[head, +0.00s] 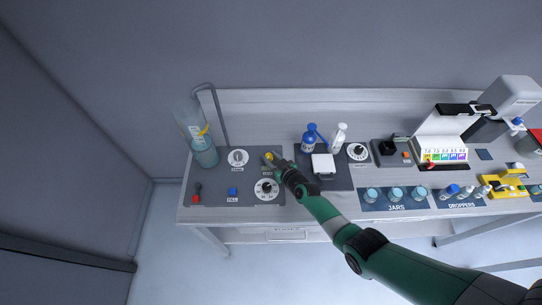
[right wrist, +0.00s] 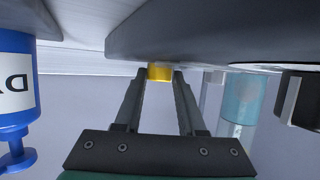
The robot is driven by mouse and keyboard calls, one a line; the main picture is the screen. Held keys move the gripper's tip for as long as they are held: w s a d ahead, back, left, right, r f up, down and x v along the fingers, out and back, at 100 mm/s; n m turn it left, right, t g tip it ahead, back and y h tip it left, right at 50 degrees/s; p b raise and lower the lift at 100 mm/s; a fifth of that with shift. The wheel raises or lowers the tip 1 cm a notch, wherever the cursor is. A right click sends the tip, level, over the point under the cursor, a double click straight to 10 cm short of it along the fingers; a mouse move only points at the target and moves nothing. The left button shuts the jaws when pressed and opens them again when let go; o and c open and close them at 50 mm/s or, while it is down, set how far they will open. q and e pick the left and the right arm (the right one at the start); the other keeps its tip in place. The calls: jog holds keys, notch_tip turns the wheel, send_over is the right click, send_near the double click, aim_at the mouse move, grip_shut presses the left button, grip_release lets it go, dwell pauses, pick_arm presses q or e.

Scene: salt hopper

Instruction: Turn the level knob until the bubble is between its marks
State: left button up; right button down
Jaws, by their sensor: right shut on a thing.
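My right gripper (head: 273,162) reaches in from the lower right over the dark panel (head: 214,178) at the left end of the bench. Its fingertips are closed around a small yellow knob (head: 269,156) at the panel's upper right. In the right wrist view the yellow knob (right wrist: 160,72) sits between the two fingertips (right wrist: 161,76), touching or nearly touching both. I cannot make out a bubble or its marks in either view. My left gripper is not in view.
Two white dials (head: 238,157) (head: 266,188), a blue button (head: 233,191) and a red lever (head: 197,187) share the panel. A tall clear cylinder (head: 204,150) stands behind. A blue bottle (head: 310,138) and a white scale (head: 323,163) stand right of the gripper.

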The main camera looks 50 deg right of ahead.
jog(key=c, duration=0.5)
grip_release()
jog(key=shift+s+a+r+p, duration=0.1)
jog(key=shift+s+r+p, duration=0.15)
jog(key=shift+p, duration=0.1)
jog(key=p+v, duration=0.4)
jog(key=v, duration=0.1)
jog(key=shift+r, duration=0.3)
jog(key=p+v, duration=0.1)
jog(key=v, duration=0.1)
jog(key=p+v, duration=0.1)
jog(key=v, duration=0.1)
jog(key=shift+s+a, duration=0.1)
jog(key=shift+s, duration=0.35)
jog(key=shift+s+a, duration=0.1)
jog(key=shift+s, duration=0.35)
